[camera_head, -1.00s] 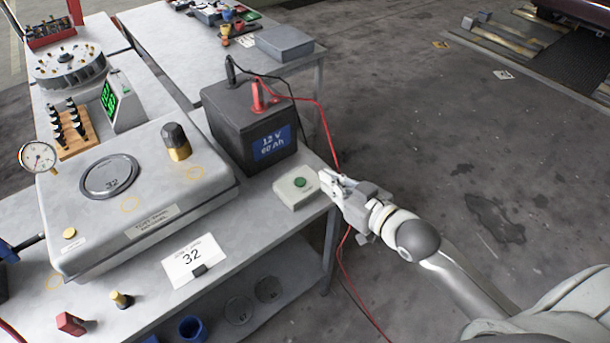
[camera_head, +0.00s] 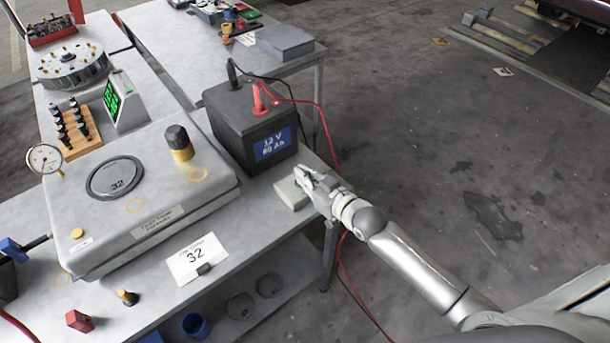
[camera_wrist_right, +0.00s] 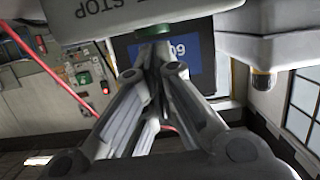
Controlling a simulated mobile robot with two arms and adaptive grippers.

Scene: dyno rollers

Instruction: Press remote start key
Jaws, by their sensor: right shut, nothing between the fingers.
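The remote start box (camera_head: 289,194) is a small pale box on the near right corner of the metal bench. Its green key shows in the right wrist view (camera_wrist_right: 153,30), just past the fingertips. In the head view my gripper covers the key. My right gripper (camera_head: 301,174) is shut with nothing in it, its tips over the box at the key. The wrist view (camera_wrist_right: 152,48) shows the fingertips at or very near the key; I cannot tell whether they touch or press it. My left gripper is not in view.
A black 12 V battery (camera_head: 250,125) with red and black leads stands right behind the box. A large grey housing (camera_head: 150,200) and a card reading 32 (camera_head: 197,258) are to the left. Open floor (camera_head: 450,180) lies to the right.

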